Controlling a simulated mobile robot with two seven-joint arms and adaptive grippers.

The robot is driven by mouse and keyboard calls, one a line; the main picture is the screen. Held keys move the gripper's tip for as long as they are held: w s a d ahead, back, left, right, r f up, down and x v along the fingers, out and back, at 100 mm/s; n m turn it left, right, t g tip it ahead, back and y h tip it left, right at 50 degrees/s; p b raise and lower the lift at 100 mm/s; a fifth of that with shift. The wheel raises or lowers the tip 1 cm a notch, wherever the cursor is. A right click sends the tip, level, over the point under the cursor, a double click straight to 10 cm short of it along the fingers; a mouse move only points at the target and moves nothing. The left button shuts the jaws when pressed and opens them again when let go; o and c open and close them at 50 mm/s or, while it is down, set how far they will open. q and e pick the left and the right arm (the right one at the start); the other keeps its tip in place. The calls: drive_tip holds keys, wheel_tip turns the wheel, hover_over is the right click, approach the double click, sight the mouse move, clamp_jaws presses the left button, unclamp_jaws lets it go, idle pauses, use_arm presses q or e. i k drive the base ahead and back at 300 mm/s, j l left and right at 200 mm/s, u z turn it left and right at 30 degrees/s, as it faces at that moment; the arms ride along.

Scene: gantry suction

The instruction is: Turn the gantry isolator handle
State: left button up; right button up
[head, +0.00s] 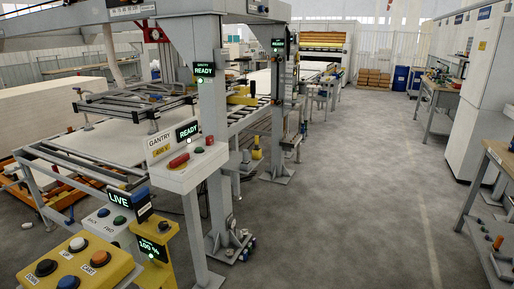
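The gantry isolator box (192,172) is a light grey cabinet on a post, left of centre. A red handle (180,161) lies on its sloped top and looks roughly level, slightly tilted. A red button and a green button (209,140) sit to the right of the handle. A yellow label (160,143) reading GANTRY 400 V stands behind it, beside a small display (187,131) reading READY. Neither of my grippers is in view.
A yellow button box (105,271) and a grey panel with a LIVE display (118,199) stand at the front left. A grey gantry column (213,120) rises behind the isolator box. A workbench (495,160) is at the right edge. The grey floor between is open.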

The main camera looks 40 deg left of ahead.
sight(175, 163)
drive_tip(key=i+j+u, duration=0.1)
drive_tip(key=i+u, duration=0.25)
drive_tip(key=i, duration=0.2)
drive_tip(key=i+u, duration=0.35)
drive_tip(key=i, duration=0.2)
drive_tip(key=i+l+u, duration=0.4)
drive_tip(key=i, duration=0.15)
drive_tip(key=j, duration=0.1)
